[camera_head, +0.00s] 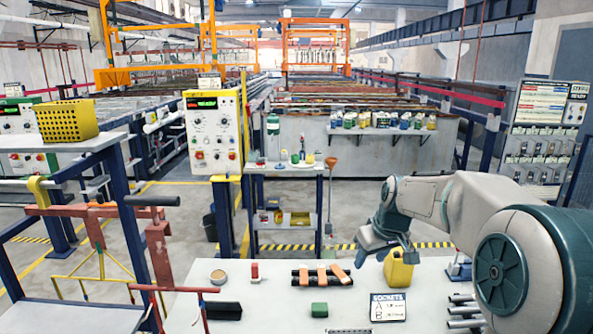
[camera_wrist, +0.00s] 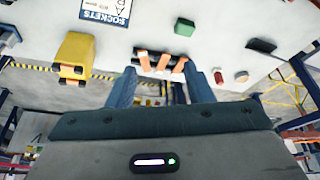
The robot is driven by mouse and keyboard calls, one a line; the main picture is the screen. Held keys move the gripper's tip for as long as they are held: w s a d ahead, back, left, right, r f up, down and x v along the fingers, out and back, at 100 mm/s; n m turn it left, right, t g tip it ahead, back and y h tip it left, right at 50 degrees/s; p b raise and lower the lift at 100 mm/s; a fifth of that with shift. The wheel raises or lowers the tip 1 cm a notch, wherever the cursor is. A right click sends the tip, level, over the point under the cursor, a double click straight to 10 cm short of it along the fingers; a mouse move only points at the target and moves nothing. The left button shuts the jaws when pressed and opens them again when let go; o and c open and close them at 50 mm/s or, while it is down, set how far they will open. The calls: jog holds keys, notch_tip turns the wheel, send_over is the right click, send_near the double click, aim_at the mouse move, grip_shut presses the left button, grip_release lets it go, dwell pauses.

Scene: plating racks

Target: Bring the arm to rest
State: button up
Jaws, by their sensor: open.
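My arm reaches in from the right in the head view. Beyond the fingers I see orange-topped pieces on dark bars (camera_wrist: 158,63). The head view does not show clearly whether the gripper touches the jug.
Metal rods (camera_head: 464,311) lie below my arm. A red-and-yellow frame (camera_head: 158,250) stands left.

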jog(key=s+a+f+m+b, duration=0.1)
jog(key=s+f+b, duration=0.2)
jog(key=s, duration=0.6)
jog(key=s+f+m+g+h+b, duration=0.1)
jog(key=s+f+m+b, duration=0.1)
jog(key=s+f, duration=0.4)
jog(key=s+a+f+m+b, duration=0.1)
jog(key=s+f+b, duration=0.3)
jog(key=s, duration=0.8)
jog(key=shift+s+a+f+m+h, duration=0.2)
jog(key=shift+a+f+m+h, duration=0.1)
jog(key=shift+a, duration=0.05)
jog(key=shift+c, duration=0.4)
jog(key=shift+c, duration=0.8)
jog(key=shift+d, duration=0.15)
